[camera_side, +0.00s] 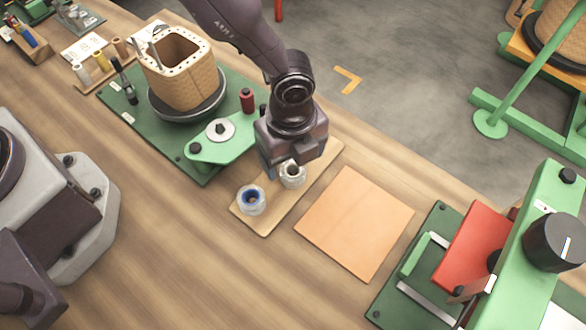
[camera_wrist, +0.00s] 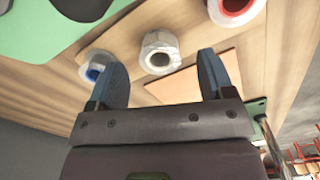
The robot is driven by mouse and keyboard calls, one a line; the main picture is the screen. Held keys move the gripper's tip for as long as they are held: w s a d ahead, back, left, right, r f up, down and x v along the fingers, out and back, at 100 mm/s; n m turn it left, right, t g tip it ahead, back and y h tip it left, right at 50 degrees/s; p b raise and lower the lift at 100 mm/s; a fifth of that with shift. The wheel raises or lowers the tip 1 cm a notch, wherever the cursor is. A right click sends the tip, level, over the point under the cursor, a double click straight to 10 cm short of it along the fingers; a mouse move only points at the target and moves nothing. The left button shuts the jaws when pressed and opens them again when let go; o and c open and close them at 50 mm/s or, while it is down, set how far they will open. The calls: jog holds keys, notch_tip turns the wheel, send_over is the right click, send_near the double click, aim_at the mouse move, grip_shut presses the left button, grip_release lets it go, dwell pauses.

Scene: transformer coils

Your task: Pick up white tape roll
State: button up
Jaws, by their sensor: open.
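The white tape roll (camera_side: 293,182), whitish with an open core, stands on a small wooden board (camera_side: 268,221). In the wrist view the white tape roll (camera_wrist: 158,42) lies ahead of the gap between the fingers. My gripper (camera_side: 283,168) is open and empty, close above and beside this roll in the side view; touching cannot be told. In the wrist view the fingers of my gripper (camera_wrist: 160,72) are spread wide. The side view partly hides the roll behind my gripper.
A blue-cored roll (camera_side: 251,208) stands left on the same board. A red-cored roll (camera_wrist: 236,20) shows in the wrist view. A green winding fixture (camera_side: 160,135) is at left, an orange-tan sheet (camera_side: 355,222) at right. The front table is clear.

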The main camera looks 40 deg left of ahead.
aim_at(291, 173)
notch_tip(291, 173, down, 4)
jog(key=shift+s+r, duration=0.1)
jog(key=shift+r, duration=0.15)
jog(key=c, duration=1)
jog(key=shift+r, duration=0.15)
